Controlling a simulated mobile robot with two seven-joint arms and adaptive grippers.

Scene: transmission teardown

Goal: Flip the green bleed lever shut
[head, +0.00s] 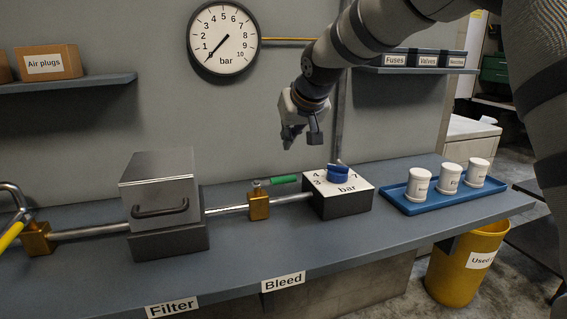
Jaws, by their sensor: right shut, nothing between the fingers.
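The green bleed lever (284,180) sits on a brass valve (259,204) in the pipe, behind the "Bleed" label. The lever points right, roughly in line with the pipe. My right gripper (290,143) is shut and empty, above and behind the lever, apart from it. My left gripper is not in view.
A box with a blue knob (338,174) stands right of the valve, and a metal filter housing (161,205) stands left. A blue tray (440,196) holds three white jars. A yellow lever (11,236) is at far left. The gauge (223,40) needle points near 0.

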